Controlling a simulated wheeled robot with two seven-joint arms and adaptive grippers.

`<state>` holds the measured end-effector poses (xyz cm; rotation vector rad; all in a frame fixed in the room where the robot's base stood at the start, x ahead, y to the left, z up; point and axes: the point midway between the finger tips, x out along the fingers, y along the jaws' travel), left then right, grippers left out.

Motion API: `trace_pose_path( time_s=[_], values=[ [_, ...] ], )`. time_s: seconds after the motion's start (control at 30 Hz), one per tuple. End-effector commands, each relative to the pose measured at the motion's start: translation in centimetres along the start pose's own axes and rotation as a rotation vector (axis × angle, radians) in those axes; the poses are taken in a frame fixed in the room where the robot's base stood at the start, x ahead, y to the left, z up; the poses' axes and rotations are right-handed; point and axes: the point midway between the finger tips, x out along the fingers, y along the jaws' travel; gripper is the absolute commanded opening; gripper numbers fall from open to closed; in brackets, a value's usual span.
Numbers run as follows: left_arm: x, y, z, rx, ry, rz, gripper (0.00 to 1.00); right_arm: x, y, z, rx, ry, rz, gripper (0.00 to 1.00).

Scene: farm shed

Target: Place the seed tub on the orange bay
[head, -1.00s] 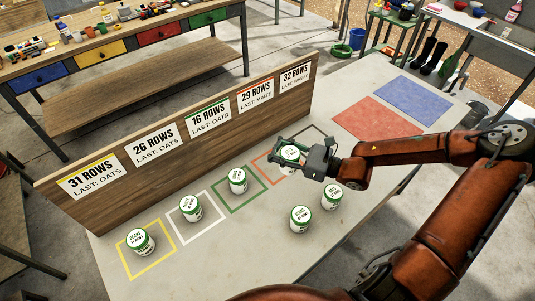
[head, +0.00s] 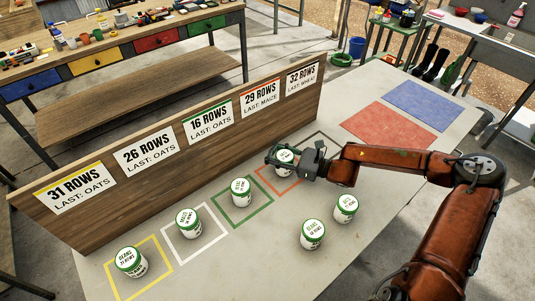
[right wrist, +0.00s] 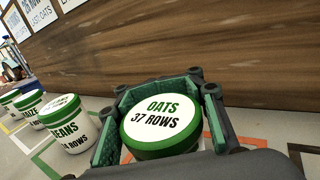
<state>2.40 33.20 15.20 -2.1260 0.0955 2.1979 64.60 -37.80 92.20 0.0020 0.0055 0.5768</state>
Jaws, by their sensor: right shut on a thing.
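The seed tub, white with a green-rimmed lid (head: 284,157), is in my right gripper (head: 285,160). In the right wrist view its lid (right wrist: 160,122) reads "OATS 37 ROWS". The right gripper is shut on it, one finger on each side. The tub is upright over the orange bay (head: 268,185), an orange outline on the table towards the board. The gripper hides part of the bay and the tub's base, so I cannot tell whether the tub touches the table. My left gripper is not in view.
Tubs stand in the yellow (head: 130,262), white (head: 188,222) and green (head: 241,190) bays. Two loose tubs (head: 312,233) (head: 345,207) stand nearer the front. A wooden board (head: 215,150) with row signs runs behind the bays. Red (head: 388,126) and blue (head: 425,99) mats lie at right.

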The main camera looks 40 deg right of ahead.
Motion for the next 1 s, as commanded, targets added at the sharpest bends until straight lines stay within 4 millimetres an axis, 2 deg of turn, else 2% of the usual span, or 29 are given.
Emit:
trace_pose_path(
  time_s=[0.07,0.47,0.5,0.9,1.0],
  values=[
    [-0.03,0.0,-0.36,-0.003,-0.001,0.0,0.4,0.05,-0.05,-0.64,-0.001,-0.002,0.0,0.0],
    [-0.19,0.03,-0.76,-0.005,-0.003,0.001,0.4,0.03,-0.03,-0.93,-0.002,-0.003,0.0,0.0],
    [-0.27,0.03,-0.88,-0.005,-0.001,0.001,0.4,0.01,-0.02,-0.88,-0.002,-0.002,0.0,0.26],
    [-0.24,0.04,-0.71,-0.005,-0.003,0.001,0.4,0.01,-0.02,-0.86,-0.002,-0.002,0.0,0.53],
    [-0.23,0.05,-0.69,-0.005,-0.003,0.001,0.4,0.01,-0.02,-0.86,-0.002,-0.002,0.0,0.57]
  ],
)
